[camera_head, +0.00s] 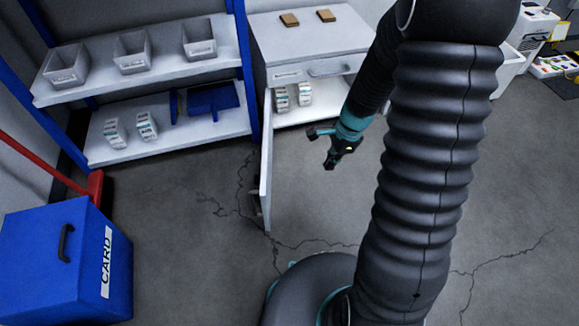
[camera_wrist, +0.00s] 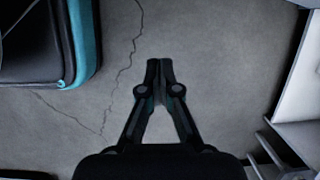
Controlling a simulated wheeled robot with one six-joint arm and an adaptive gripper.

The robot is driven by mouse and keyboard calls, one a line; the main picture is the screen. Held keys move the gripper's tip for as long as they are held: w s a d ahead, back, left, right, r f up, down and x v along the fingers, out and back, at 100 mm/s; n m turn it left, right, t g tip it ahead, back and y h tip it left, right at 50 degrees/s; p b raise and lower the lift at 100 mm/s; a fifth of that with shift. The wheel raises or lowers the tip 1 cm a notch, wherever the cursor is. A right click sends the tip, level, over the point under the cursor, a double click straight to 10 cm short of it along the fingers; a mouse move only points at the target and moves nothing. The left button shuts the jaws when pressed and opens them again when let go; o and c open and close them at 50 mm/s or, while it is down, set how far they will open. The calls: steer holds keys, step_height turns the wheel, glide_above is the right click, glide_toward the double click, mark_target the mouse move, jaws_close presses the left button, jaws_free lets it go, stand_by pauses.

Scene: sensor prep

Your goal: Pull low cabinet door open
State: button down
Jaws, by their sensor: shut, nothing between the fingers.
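The low cabinet (camera_head: 296,38) is white, with a closed drawer (camera_head: 309,70) at the top. Its low door (camera_head: 266,165) stands swung open on the left side, seen nearly edge-on, reaching out over the floor. Inside the cabinet, small white labelled boxes (camera_head: 293,96) show. My gripper (camera_head: 331,147) is in front of the cabinet opening, to the right of the door and apart from it. In the wrist view the fingers (camera_wrist: 160,68) are together, with only bare floor beyond. White cabinet parts (camera_wrist: 298,90) show at the right of that view.
A blue-framed shelf unit (camera_head: 150,77) with grey bins and boxes stands left of the cabinet. A blue CARD bin (camera_head: 62,262) stands at the lower left. Two brown blocks (camera_head: 289,20) lie on the cabinet top. The cracked floor (camera_head: 195,205) between bin and door is clear.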

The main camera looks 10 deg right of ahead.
steer(key=w+a+f+n+h+b, duration=0.1)
steer(key=a+f+n+h+b, duration=0.2)
steer(key=a+n, duration=1.5)
steer(key=a+r+n+b, duration=0.2)
steer(key=a+n, duration=0.2)
steer(key=a, duration=0.9)
step_height(320, 180, up, 4)
steer(key=w+d+n+h, duration=0.2)
steer(key=w+n+h, duration=0.1)
steer(key=n, duration=0.8)
steer(key=d+f+b, duration=0.2)
steer(key=d+f, duration=0.4)
steer(key=f, duration=0.4)
steer(key=shift+s+d+b, duration=0.35)
steer(key=shift+b, duration=0.05)
